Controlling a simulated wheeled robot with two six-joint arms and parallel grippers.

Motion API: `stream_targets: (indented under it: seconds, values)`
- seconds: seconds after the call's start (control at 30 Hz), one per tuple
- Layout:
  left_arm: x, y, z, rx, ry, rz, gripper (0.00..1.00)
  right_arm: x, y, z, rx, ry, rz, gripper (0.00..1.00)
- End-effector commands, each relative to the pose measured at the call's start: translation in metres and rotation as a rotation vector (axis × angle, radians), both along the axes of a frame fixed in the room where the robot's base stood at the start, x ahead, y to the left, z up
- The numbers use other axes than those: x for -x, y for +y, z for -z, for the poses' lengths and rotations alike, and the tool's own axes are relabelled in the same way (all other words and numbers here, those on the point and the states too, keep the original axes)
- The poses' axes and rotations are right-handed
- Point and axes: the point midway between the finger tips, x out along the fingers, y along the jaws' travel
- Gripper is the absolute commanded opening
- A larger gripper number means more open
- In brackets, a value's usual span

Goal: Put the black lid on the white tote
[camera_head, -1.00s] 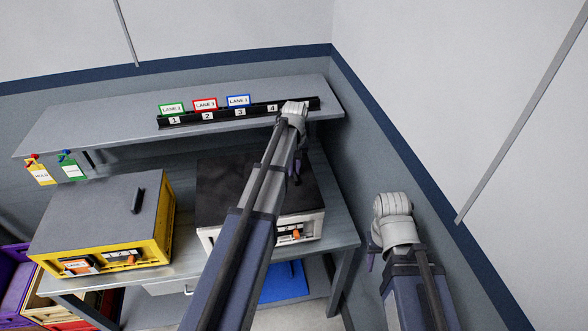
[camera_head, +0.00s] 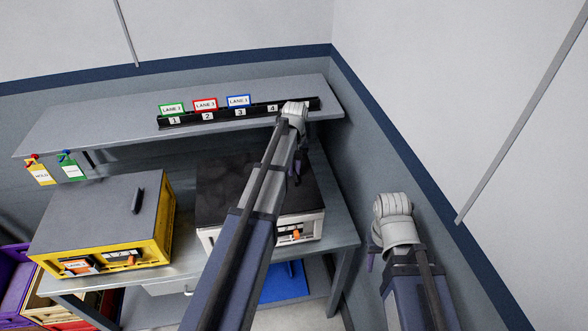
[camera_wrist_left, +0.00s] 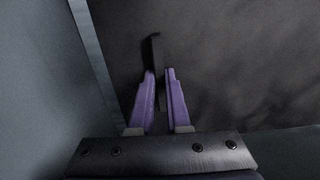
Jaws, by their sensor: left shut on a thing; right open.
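The white tote (camera_head: 310,229) stands at the right end of the workbench, its front partly hidden by my left arm. The black lid (camera_head: 225,186) lies over its top and looks roughly level and lined up with it; I cannot tell whether it is fully seated. The lid's dark surface also fills much of the left wrist view (camera_wrist_left: 240,70). My left gripper (camera_head: 297,172) is over the right part of the lid. Its purple fingers (camera_wrist_left: 160,78) are shut on the lid's upright black handle (camera_wrist_left: 155,48). My right gripper (camera_head: 373,256) is open, right of the bench, mostly hidden by its wrist.
A yellow tote (camera_head: 160,235) with a grey lid (camera_head: 95,215) stands left on the workbench (camera_head: 190,262). Above is a shelf (camera_head: 80,125) with a black numbered rail (camera_head: 190,120) and lane cards. Walls close in behind and right. A blue item (camera_head: 283,283) lies below the bench.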

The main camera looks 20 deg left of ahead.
Motion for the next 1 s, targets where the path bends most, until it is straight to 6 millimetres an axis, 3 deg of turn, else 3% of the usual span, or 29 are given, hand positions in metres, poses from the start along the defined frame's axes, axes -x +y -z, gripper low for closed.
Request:
stream_targets:
  seconds: [1.0]
  values:
    - [0.0001, 0.0003, 0.0086, -0.001, 0.001, 0.0, 0.0, 0.0, 0.0, 0.0087, 0.0, 0.0, 0.0, 0.45]
